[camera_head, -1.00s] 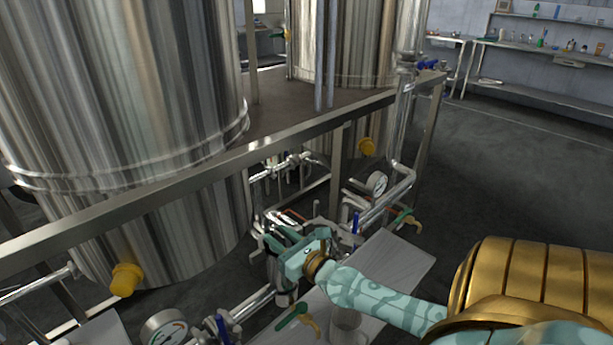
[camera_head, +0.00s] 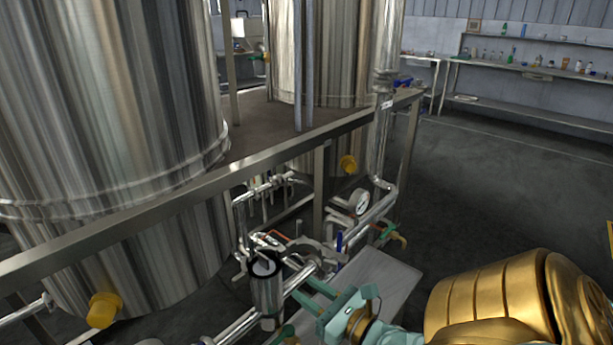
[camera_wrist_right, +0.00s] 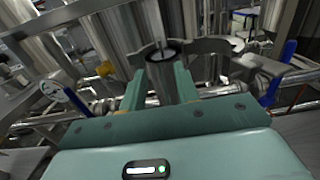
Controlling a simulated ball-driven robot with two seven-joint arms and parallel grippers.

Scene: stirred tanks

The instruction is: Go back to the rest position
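My right gripper (camera_head: 303,288) is in the lower middle of the head view, with its two teal fingers parted and pointing left. A metal cylinder with a dark rim (camera_head: 266,290) stands just left of the fingertips, with a visible gap to them. In the right wrist view the fingers (camera_wrist_right: 160,92) are spread with nothing gripped between them, and the cylinder (camera_wrist_right: 160,65) shows beyond their tips. My left gripper is not in view.
Large steel tanks (camera_head: 100,90) stand on a metal frame (camera_head: 190,190) at the left. Pipes, a gauge (camera_head: 359,202) and blue-handled valves lie close around the gripper. A pale bench surface (camera_head: 385,275) is beside it. Open floor (camera_head: 490,190) lies to the right, before wall shelves (camera_head: 540,95).

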